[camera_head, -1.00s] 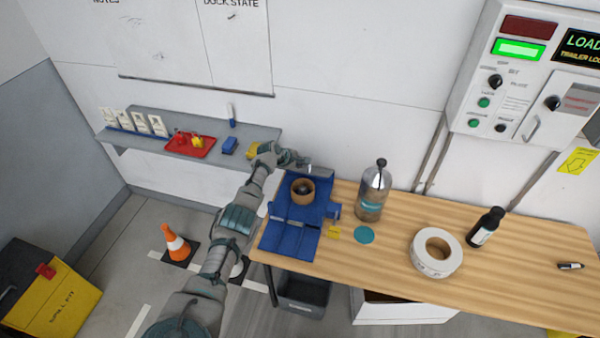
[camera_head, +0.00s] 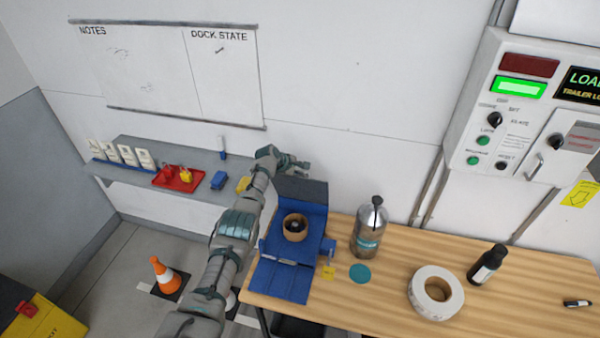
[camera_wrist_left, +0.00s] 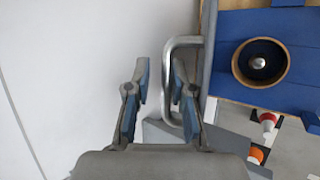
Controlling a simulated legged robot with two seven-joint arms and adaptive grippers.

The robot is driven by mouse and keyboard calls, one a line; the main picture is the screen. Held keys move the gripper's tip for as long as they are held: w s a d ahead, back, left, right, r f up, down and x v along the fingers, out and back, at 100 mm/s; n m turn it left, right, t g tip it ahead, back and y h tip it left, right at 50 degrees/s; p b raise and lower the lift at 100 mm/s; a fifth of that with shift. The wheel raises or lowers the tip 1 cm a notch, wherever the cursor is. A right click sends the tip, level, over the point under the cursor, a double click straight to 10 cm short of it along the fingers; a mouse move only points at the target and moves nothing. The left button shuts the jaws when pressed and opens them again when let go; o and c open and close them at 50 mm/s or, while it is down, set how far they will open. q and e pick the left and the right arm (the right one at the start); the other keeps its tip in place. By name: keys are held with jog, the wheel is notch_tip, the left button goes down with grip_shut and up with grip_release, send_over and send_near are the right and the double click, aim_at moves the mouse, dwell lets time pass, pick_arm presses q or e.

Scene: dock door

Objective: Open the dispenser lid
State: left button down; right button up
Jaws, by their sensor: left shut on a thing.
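The blue dispenser (camera_head: 283,279) sits at the left end of the wooden table, with a brown ring-shaped roll with a dark core (camera_head: 295,228) in it. Its lid (camera_head: 302,192) stands raised at the back, near the wall. My left gripper (camera_head: 292,163) is at the lid's top edge. In the left wrist view, my left gripper (camera_wrist_left: 160,92) has its fingers on either side of the outer bar of a metal loop handle (camera_wrist_left: 184,42). The brown roll also shows there (camera_wrist_left: 261,63). My right gripper is not in view.
A steel bottle (camera_head: 370,230), a white tape roll (camera_head: 436,292) and a dark bottle (camera_head: 488,265) stand on the table right of the dispenser. A grey shelf (camera_head: 130,180) with a red tray (camera_head: 178,178) is at the left. The wall is close behind the lid.

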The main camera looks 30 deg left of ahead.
pick_arm(q)
jog(key=shift+w+r+t, duration=0.3)
jog(key=shift+w+r, duration=0.1)
jog(key=c, duration=1.5)
grip_release()
jog(key=shift+f, duration=0.1)
jog(key=shift+c, duration=0.2)
jog(key=shift+a+f, duration=0.1)
jog(key=shift+f, duration=0.15)
jog(key=shift+s+a, duration=0.1)
jog(key=shift+s, duration=0.05)
